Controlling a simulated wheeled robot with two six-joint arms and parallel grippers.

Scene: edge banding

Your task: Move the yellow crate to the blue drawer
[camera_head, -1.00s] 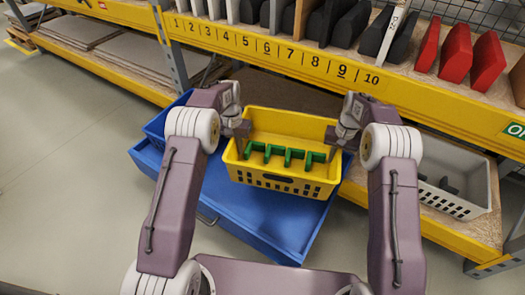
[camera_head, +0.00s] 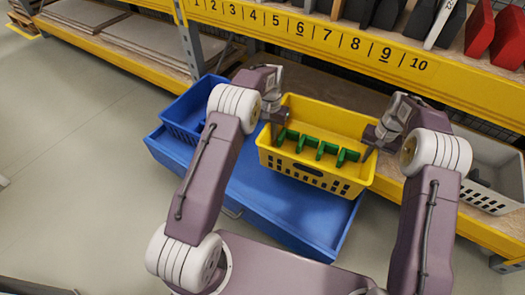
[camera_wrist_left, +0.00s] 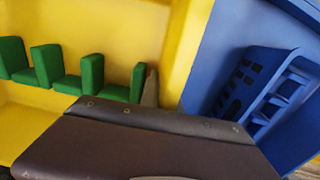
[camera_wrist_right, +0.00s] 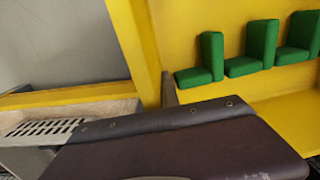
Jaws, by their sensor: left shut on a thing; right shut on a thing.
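The yellow crate (camera_head: 300,174) is held level between my two grippers, over the right part of the blue drawer (camera_head: 262,215). Green pieces (camera_head: 320,147) stand in a row inside the crate. My left gripper (camera_head: 282,118) is shut on the crate's left end wall, which also shows in the left wrist view (camera_wrist_left: 185,45). My right gripper (camera_head: 370,150) is shut on its right end wall, which shows in the right wrist view (camera_wrist_right: 135,40). The crate's underside is hidden, so I cannot tell its height above the drawer.
A blue crate (camera_head: 182,130) sits in the drawer's left part. A white crate (camera_head: 490,195) stands on the lower shelf at the right. The numbered yellow shelf beam (camera_head: 320,42) runs behind. Bare drawer floor shows in front of the yellow crate.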

